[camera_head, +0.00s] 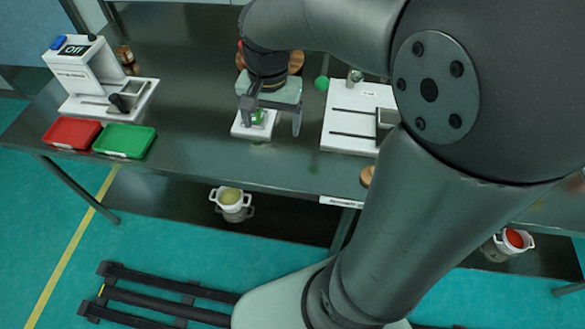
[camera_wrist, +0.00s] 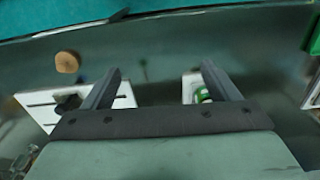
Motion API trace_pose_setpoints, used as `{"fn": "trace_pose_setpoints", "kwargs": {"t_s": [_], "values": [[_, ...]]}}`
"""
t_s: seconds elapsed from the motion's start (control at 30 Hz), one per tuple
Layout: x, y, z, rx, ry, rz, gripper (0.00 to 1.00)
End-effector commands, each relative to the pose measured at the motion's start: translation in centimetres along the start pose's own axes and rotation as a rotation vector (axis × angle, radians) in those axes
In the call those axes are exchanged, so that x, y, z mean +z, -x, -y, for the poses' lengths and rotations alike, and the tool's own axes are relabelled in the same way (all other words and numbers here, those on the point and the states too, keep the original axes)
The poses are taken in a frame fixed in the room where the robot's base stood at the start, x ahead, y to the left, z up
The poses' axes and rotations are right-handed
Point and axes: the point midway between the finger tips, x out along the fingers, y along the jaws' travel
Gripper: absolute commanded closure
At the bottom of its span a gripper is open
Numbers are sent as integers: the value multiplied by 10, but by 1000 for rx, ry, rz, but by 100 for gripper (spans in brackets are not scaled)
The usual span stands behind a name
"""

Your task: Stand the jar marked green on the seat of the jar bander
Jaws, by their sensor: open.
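A small jar with green on it (camera_head: 258,117) stands on a small white plate (camera_head: 240,131) on the dark table. My gripper (camera_head: 271,128) is open above and beside it, fingers pointing down. The jar shows near the left finger in the head view. In the wrist view, my gripper (camera_wrist: 161,66) is spread wide, and the jar (camera_wrist: 201,94) shows just inside the right finger, which partly covers the plate (camera_wrist: 187,84). Nothing is held. I cannot tell for certain which device is the jar bander.
A white device with an "Off" display (camera_head: 78,68) stands at the left, behind a red tray (camera_head: 71,133) and a green tray (camera_head: 124,141). Bare table lies between the trays and plate.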

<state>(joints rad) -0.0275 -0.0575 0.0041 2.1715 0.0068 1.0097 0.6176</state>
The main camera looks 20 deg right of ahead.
Motion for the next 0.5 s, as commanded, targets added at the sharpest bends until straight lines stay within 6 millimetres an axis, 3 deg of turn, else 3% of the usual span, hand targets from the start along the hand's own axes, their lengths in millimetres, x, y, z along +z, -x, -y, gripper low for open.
{"fn": "trace_pose_setpoints", "kwargs": {"t_s": [0.03, 0.1, 0.2, 0.3, 0.5], "values": [[29, -4, -19, -5, 137, -4, 19], [59, -13, -38, -7, 314, -5, 19], [89, -25, -59, -9, 497, -5, 19], [104, -32, -69, -10, 595, -5, 19], [108, -35, -72, -10, 629, -4, 19]]}}
